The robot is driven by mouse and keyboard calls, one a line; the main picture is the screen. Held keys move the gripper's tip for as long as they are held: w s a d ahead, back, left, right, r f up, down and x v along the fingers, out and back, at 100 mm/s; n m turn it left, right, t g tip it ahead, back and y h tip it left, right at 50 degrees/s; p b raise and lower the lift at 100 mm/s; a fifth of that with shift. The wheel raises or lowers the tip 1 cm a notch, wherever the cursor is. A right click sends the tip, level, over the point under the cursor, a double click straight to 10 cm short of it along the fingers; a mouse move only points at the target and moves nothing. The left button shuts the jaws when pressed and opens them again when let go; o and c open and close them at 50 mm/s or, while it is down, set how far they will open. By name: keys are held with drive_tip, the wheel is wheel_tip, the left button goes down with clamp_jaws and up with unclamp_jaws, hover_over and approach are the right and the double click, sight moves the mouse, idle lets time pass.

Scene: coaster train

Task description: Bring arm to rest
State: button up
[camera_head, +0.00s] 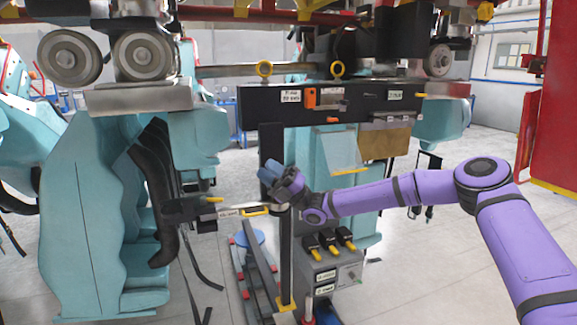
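My purple arm reaches in from the lower right, with its elbow raised and its forearm running left across the picture. My gripper (268,173) is at the far end, near the dark upright post in the middle. Its fingers are too small and unclear to tell whether they are open or shut. I see nothing clearly held in it.
Teal coaster seats (95,225) with black restraints hang at the left. A black panel (330,103) with labels and yellow rings spans the middle. A grey control box (332,268) stands below my forearm. A red frame (553,110) is at the right. Open floor lies at the lower right.

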drive_tip(key=s+d+r+m+t+h, duration=0.3)
drive_tip(key=s+d+m+h, duration=0.2)
drive_tip(key=d+m+h, duration=0.35)
drive_tip(key=s+d+r+m+t+h, duration=0.3)
drive_tip(key=s+d+m+t+h, duration=0.15)
drive_tip(key=d+m+h, duration=0.4)
drive_tip(key=s+d+r+m+t+h, duration=0.25)
drive_tip(key=s+d+m+h, duration=0.35)
drive_tip(key=d+m+h, duration=0.3)
drive_tip(key=s+d+m+g, duration=0.1)
drive_tip(key=s+d+m, duration=0.2)
drive_tip(key=s, duration=0.6)
drive_tip(key=s+d+m+g, duration=0.2)
drive_tip(key=s+m, duration=0.4)
drive_tip(key=s, duration=0.3)
drive_tip(key=s+d+m+g, duration=0.1)
drive_tip(key=s+d+m, duration=0.3)
drive_tip(key=s, duration=0.5)
drive_tip(key=shift+s+d+r+m, duration=0.3)
drive_tip(key=shift+d+r+m, duration=0.1)
drive_tip(key=shift+m, duration=0.4)
